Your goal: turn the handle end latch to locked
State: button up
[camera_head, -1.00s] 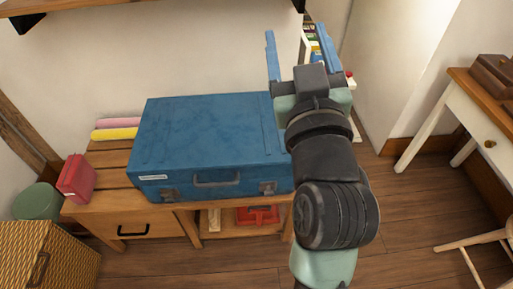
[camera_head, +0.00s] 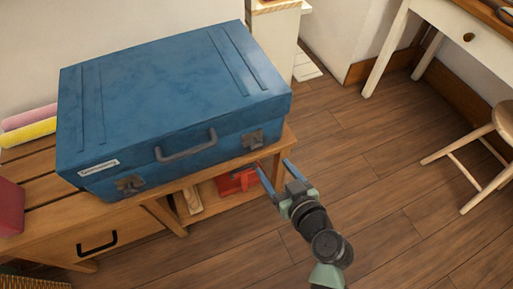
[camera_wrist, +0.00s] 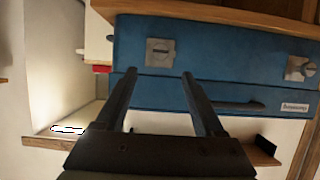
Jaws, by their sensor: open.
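A blue case (camera_head: 170,90) lies on a wooden bench. Its front carries a grey handle (camera_head: 186,148), a right latch (camera_head: 252,139) and a left latch (camera_head: 130,184). The frames do not tell which one is the handle end latch. My gripper (camera_head: 273,164) is open and empty, in front of and below the right latch. The wrist view looks upside down: the right latch (camera_wrist: 159,52), a square grey plate with a round part, shows just beyond and between my fingertips (camera_wrist: 158,75). The left latch (camera_wrist: 300,68) and the handle (camera_wrist: 250,104) are off to the right there.
The bench (camera_head: 40,185) has a drawer and an open shelf holding a red object (camera_head: 237,182). Pink and yellow rolls (camera_head: 30,130) lie behind left. A white table (camera_head: 460,35) and a stool (camera_head: 505,120) stand right. Floor between is clear.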

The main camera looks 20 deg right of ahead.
aim_at(258, 147)
jog(key=b+x, duration=0.2)
jog(key=x, duration=0.8)
jog(key=shift+w+f, duration=0.15)
jog(key=shift+w, duration=0.05)
grip_shut()
